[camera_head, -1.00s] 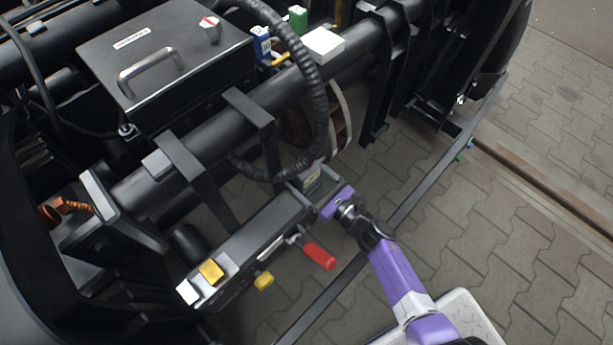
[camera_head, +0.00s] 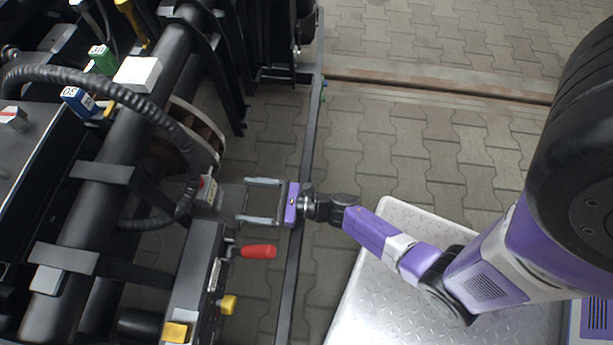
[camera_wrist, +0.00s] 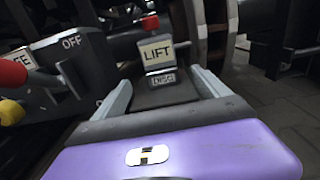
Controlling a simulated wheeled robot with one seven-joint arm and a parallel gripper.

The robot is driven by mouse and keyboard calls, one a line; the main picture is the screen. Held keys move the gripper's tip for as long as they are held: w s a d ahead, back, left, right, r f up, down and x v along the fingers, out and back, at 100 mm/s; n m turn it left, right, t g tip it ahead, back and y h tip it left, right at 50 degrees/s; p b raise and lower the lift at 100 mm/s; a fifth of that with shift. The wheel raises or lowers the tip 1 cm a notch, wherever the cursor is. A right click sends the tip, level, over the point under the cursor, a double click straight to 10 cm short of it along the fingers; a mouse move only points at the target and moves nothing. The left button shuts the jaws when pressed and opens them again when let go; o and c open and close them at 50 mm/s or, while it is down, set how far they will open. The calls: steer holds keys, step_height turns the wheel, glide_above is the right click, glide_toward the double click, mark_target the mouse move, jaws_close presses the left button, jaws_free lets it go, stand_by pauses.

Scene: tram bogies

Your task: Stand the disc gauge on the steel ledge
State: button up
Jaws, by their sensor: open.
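A small grey block with a pale LIFT label and a red top (camera_head: 207,190) stands upright at the end of a dark bar. It shows in the wrist view (camera_wrist: 158,54), with a small DISC label at its foot. I take it to be the disc gauge, but cannot be sure.
A red-handled lever (camera_head: 258,251) and yellow knob (camera_head: 228,304) stick out just below my gripper. A black ribbed hose (camera_head: 170,125) arches close to the block. A long dark rail (camera_head: 300,150) runs beneath my wrist. Paved floor (camera_head: 420,130) is clear to the right.

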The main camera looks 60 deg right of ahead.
steer(key=s+a+r+n+g+h, duration=0.1)
steer(key=s+a+r+n+h, duration=0.1)
steer(key=s+r+n, duration=0.9)
steer(key=s+a+r+n+g+h, duration=0.1)
steer(key=s+r+n+h, duration=0.2)
steer(key=s+r+n, duration=0.9)
step_height(320, 180, up, 3)
steer(key=n, duration=0.9)
steer(key=shift+s+a+f+h, duration=0.15)
steer(key=shift+a+f+h, duration=0.05)
steer(key=shift+a+h, duration=0.15)
